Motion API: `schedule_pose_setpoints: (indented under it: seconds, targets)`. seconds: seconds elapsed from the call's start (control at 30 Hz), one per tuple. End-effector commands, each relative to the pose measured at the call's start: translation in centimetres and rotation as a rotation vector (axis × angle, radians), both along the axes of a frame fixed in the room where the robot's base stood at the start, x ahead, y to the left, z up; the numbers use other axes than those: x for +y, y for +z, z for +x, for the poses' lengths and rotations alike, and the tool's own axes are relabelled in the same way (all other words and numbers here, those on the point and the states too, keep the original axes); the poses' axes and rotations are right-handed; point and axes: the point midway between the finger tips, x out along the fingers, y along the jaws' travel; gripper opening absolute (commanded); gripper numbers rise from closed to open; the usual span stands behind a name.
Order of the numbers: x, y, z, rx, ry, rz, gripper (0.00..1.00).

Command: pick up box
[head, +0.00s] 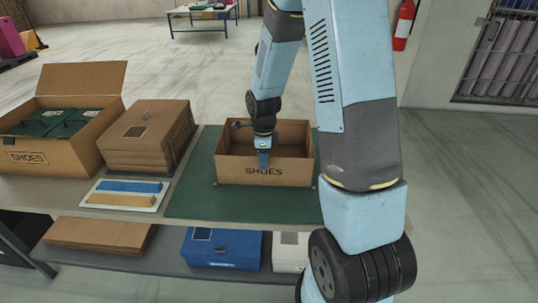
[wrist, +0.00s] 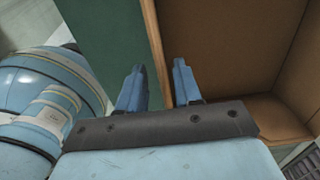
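An open, empty-looking cardboard box (head: 235,170) marked SHOES stands on the green mat (head: 196,194) on the table. My gripper (head: 263,160) points down at the middle of the box's front wall. One blue finger shows in front of that wall, above the lettering. In the wrist view my gripper (wrist: 158,85) has its two blue fingers apart. The thin wall of the box (wrist: 225,45) runs between them, with one finger on the mat side and one on the inner side. I cannot tell whether either finger touches the wall.
A blue box (head: 222,248) and a white box (head: 290,252) sit on the lower shelf.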

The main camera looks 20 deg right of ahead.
Motion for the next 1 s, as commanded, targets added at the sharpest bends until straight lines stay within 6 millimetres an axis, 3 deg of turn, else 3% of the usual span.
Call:
schedule_pose_setpoints:
  seconds: [0.27,0.6,1.0]
  targets:
    - [0.04,-0.16,-0.01,0.000,0.001,0.000,0.33]
    - [0.07,-0.15,-0.01,0.000,0.001,0.000,0.01]
    - [0.10,-0.15,-0.01,0.000,0.002,0.000,0.00]
